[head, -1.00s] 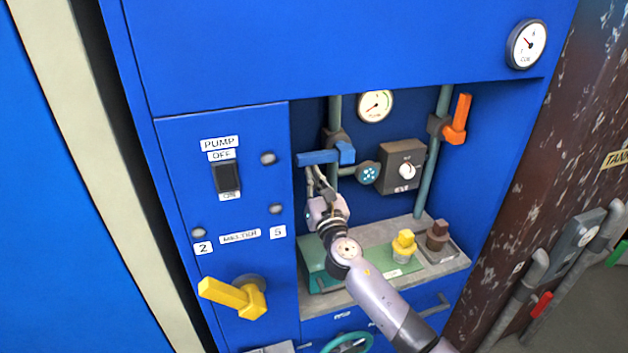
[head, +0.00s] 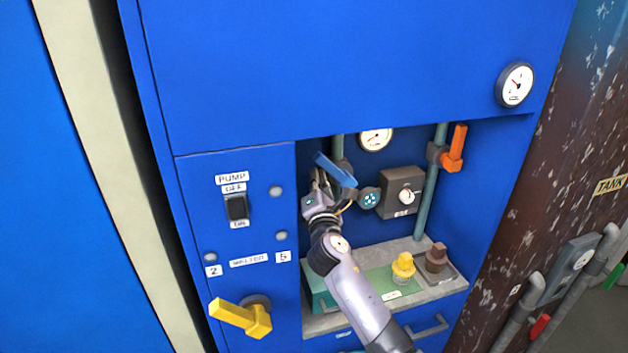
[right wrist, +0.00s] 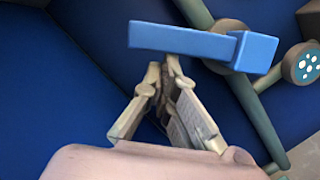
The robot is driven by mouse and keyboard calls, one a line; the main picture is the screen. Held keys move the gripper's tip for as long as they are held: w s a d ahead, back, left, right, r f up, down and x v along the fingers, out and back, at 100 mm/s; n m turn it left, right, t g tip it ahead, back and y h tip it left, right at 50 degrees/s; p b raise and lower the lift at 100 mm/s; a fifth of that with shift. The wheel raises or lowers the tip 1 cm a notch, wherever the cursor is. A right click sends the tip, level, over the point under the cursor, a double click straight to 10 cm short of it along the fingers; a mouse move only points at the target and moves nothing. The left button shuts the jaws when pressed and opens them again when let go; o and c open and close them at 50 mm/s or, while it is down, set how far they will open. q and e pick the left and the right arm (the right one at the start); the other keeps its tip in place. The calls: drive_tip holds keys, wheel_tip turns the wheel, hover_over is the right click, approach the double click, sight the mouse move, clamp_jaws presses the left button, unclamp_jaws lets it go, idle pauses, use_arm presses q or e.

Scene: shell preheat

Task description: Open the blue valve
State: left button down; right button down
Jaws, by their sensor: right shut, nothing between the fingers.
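The blue valve handle (head: 336,170) is a blue lever on a vertical green-grey pipe inside the cabinet recess. In the head view it slants, its left end higher than its right end. In the right wrist view the blue handle (right wrist: 200,45) runs across the upper middle, with its thick hub at the right. My right gripper (head: 317,177) is at the left part of the handle, just below it. Its fingertips (right wrist: 164,72) are shut and empty, close under the bar; I cannot tell if they touch it. My left gripper is not in view.
An orange valve handle (head: 456,148) is at the right of the recess. A grey box with a dial (head: 403,192) sits right of the blue valve. Yellow (head: 403,266) and brown (head: 436,258) fittings stand on the ledge. A yellow lever (head: 241,317) sticks out lower left.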

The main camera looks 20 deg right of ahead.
sight(325, 162)
drive_tip(key=r+m+p, duration=0.1)
drive_tip(key=d+r+m+p, duration=0.1)
drive_tip(key=m, duration=0.1)
drive_tip(key=shift+d+r+g+h, duration=0.2)
drive_tip(key=shift+r+g+h, duration=0.1)
drive_tip(key=shift+r+g, duration=0.1)
drive_tip(key=shift+d+r+m+p, duration=0.45)
drive_tip(key=shift+m+p, duration=0.55)
drive_tip(key=shift+d+r+m+g+p, duration=0.35)
drive_tip(key=shift+d+m+p, duration=0.25)
drive_tip(key=shift+m+p, duration=0.2)
drive_tip(key=shift+d+r+m+g+p, duration=0.2)
drive_tip(key=shift+d+m+g+p, duration=0.15)
drive_tip(key=shift+d+m+p, duration=0.45)
drive_tip(key=shift+a, duration=0.2)
drive_tip(key=shift+f, duration=0.1)
